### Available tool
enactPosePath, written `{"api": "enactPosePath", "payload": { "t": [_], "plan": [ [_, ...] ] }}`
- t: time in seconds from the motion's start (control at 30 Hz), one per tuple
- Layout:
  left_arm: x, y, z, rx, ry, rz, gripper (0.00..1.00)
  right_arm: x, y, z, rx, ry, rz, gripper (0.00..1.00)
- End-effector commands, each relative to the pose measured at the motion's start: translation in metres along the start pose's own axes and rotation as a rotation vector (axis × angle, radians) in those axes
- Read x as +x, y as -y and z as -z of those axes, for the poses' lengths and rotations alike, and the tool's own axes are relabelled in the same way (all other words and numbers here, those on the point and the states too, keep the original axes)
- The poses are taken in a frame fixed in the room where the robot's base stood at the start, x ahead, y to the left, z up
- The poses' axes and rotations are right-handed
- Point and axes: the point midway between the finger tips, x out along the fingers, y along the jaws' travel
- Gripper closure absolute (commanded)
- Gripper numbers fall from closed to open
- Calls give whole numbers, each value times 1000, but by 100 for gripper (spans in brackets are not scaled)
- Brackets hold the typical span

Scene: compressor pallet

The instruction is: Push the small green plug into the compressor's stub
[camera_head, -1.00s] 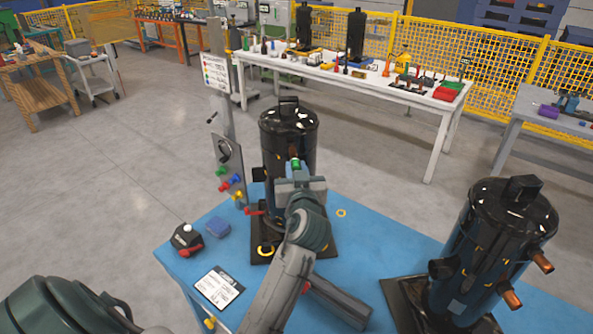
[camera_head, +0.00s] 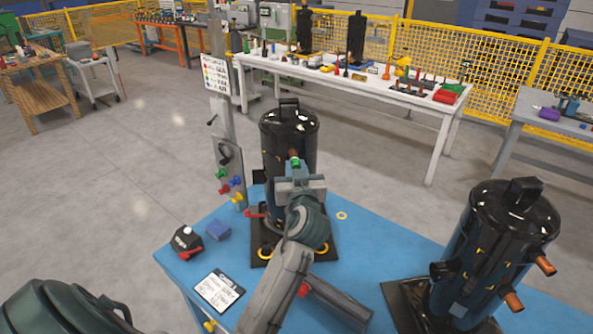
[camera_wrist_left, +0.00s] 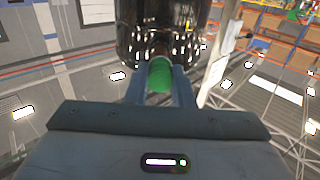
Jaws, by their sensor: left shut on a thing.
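The small green plug (camera_head: 295,162) is held between the fingers of my left gripper (camera_head: 298,171), which is shut on it. The plug is at the end of the copper stub (camera_head: 293,153) on the front of the black compressor (camera_head: 284,135). In the left wrist view the plug (camera_wrist_left: 160,76) lies between the two fingertips (camera_wrist_left: 160,82), facing the dark, shiny compressor body (camera_wrist_left: 163,25). The plug hides most of the stub there, so I cannot tell how deep it sits. My right gripper is not in view.
A second black compressor (camera_head: 497,240) with copper stubs stands on the right of the blue table (camera_head: 365,240).

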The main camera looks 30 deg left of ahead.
Motion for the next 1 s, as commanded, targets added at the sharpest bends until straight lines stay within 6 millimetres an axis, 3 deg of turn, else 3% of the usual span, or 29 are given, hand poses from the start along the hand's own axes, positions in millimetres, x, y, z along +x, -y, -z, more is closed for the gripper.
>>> {"api": "enactPosePath", "payload": {
  "t": [1.0],
  "plan": [
    [14,0,0,0,0,0,100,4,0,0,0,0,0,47]
  ]
}}
